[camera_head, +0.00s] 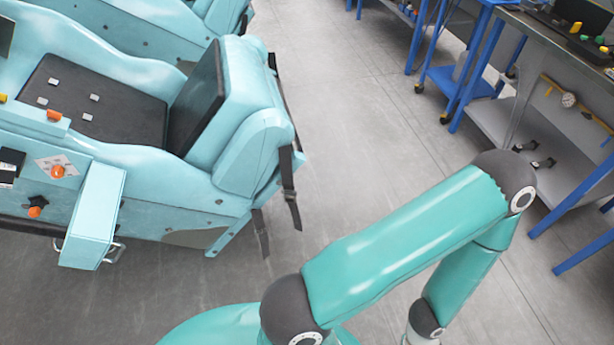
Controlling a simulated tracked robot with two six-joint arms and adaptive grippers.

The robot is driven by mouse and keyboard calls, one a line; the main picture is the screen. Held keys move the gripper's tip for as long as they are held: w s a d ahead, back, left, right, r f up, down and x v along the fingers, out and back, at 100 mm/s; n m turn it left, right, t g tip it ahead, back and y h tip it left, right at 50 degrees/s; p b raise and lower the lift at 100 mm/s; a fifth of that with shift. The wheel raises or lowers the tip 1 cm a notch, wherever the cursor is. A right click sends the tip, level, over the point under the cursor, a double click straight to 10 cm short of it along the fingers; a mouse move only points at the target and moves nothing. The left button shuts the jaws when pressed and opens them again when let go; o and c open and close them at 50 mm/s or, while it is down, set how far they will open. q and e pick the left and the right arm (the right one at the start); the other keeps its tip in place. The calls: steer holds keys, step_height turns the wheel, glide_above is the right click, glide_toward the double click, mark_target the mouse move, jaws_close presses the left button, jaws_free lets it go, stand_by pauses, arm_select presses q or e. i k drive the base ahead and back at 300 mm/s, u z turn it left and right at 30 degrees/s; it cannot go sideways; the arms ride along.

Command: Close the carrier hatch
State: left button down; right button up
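A light-blue coaster carrier (245,140) stands at the left, with a black seat inside. On its near side, a light-blue box-like panel (92,215), which looks like the hatch, sticks out from the body. A metal handle (115,252) shows at its lower edge. It appears to stand open, though its hinge is not clear. Beside it are a recess with orange knobs (57,170) and a dark star-shaped part (37,200). Neither gripper is in view; my teal arm at the right runs out of the bottom edge.
Black straps (288,180) hang from the carrier's end. Another light-blue car (150,25) stands behind. Blue-legged workbenches (560,60) with a lower shelf line the right side. The grey floor (350,130) between is clear.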

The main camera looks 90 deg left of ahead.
mark_target(90, 237)
steer(key=z, duration=0.1)
steer(key=i, duration=1.2)
steer(key=u, duration=2.9)
steer(key=i, duration=0.35)
steer(key=u, duration=2)
steer(key=k, duration=0.55)
steer(key=u, duration=0.55)
steer(key=i, duration=1.45)
steer(key=z, duration=0.45)
